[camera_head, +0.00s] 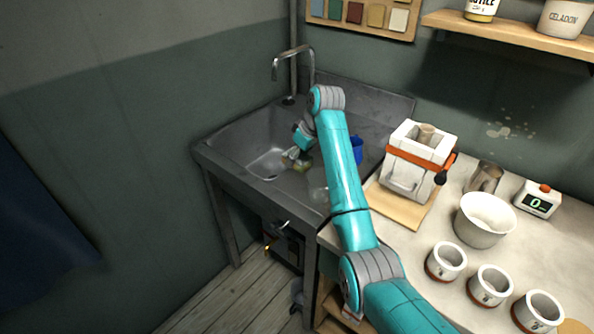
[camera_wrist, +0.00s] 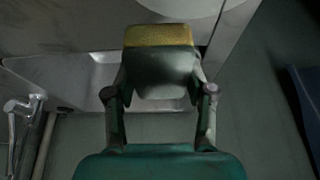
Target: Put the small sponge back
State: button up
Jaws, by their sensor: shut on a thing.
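The small sponge (camera_wrist: 158,36) shows in the wrist view as a yellow strip with a dark green part below it, between my fingers. My gripper (camera_wrist: 160,75) is shut on it. In the head view my gripper (camera_head: 296,153) points down at the right side of the sink basin (camera_head: 245,142), with the sponge (camera_head: 301,164) small and partly hidden at its tips. The sponge is by the edge between basin and drainboard. I cannot tell whether it touches the metal.
A blue cup (camera_head: 357,151) stands on the sink's right side, behind my arm. The faucet (camera_head: 292,62) rises at the back. On the worktable are a white mold with an orange strap (camera_head: 414,165), a white bowl (camera_head: 483,222) and several labelled cups (camera_head: 446,261).

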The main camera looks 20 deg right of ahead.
aim_at(298, 179)
jog(key=shift+f, duration=2.85)
jog(key=shift+f, duration=0.1)
jog(key=o, duration=1.1)
jog(key=v, duration=1.2)
